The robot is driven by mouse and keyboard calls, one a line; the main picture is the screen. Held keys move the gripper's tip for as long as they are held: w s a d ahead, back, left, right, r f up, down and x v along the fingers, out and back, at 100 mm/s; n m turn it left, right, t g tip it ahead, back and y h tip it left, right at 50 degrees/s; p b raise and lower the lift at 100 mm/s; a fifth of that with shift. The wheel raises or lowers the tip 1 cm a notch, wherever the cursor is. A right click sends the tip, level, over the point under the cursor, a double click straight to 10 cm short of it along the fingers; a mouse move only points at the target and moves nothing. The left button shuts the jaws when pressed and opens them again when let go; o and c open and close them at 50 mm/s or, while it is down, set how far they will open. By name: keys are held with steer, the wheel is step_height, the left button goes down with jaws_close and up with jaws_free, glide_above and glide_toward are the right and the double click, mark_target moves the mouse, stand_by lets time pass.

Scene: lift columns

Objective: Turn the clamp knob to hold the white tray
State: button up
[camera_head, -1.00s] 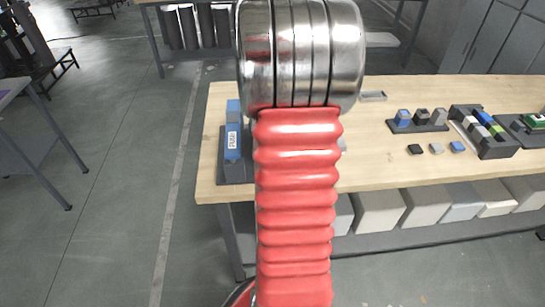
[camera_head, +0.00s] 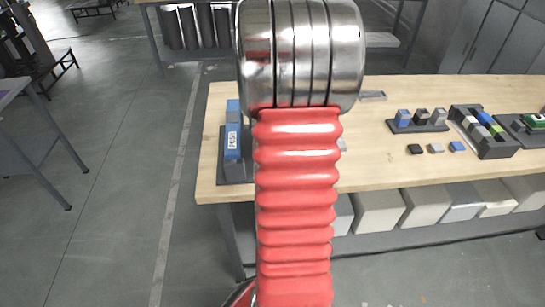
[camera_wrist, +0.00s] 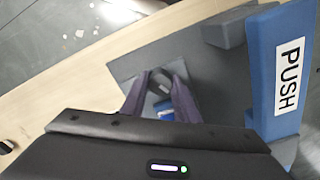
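My gripper (camera_wrist: 160,88) shows in the wrist view as two dark purple fingers, apart and pointing at a grey fixture plate. A small dark grey piece (camera_wrist: 161,76) with a light patch sits between the fingertips; it may be the clamp knob. I cannot tell whether the fingers press on it. A small blue part (camera_wrist: 166,115) shows lower between the fingers. In the head view my gripper is hidden behind my red arm. I cannot make out a white tray in either view.
A blue block marked PUSH (camera_wrist: 262,75) stands close to the right of my gripper; it also shows in the head view (camera_head: 232,140). A grey block (camera_wrist: 223,28) is beside it. Several small blocks and a dark rack (camera_head: 485,135) lie further right on the wooden table (camera_head: 380,170).

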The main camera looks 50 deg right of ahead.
steer(key=shift+o, duration=1.2)
steer(key=shift+s+f, duration=0.1)
steer(key=shift+s, duration=0.05)
steer(key=shift+r, duration=3.6)
steer(key=shift+n, duration=0.3)
steer(key=n, duration=0.3)
steer(key=shift+r, duration=0.4)
steer(key=n, duration=0.2)
steer(key=r+n, duration=0.1)
steer(key=n, duration=0.2)
steer(key=shift+n, duration=0.3)
